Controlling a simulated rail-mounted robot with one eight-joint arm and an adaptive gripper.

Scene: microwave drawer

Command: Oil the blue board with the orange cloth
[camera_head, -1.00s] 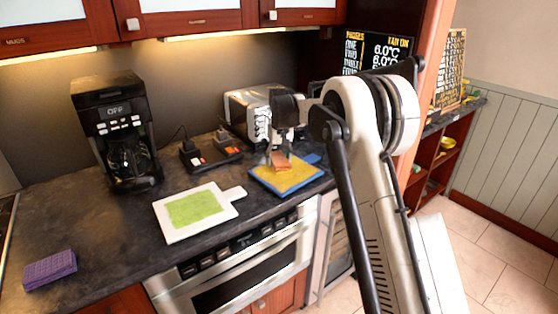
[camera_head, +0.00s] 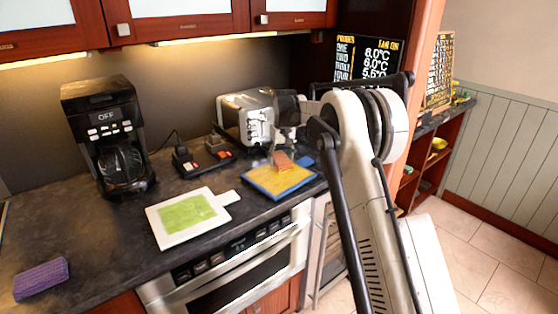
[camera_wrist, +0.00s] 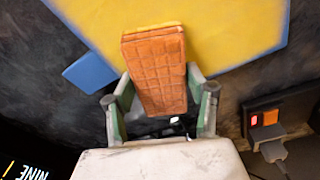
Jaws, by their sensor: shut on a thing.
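The blue board (camera_head: 283,198) lies flat on the dark counter, with a large yellow area on its top and blue showing along its edges. In the wrist view, its blue handle (camera_wrist: 90,73) sticks out at the left. My gripper (camera_head: 282,150) is shut on the orange cloth (camera_head: 284,162), over the back part of the board. In the wrist view, the folded, quilted cloth (camera_wrist: 157,72) sits between the fingers of my gripper (camera_wrist: 160,97) and overlaps the yellow area. I cannot tell whether it touches the board.
A white board (camera_head: 168,239) with a green area lies to the left. A purple cloth (camera_head: 41,278) lies at the far left. A toaster (camera_head: 243,117), a black device with switches (camera_head: 207,157) and a coffee maker (camera_head: 106,135) stand behind. The counter's front edge is close to the boards.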

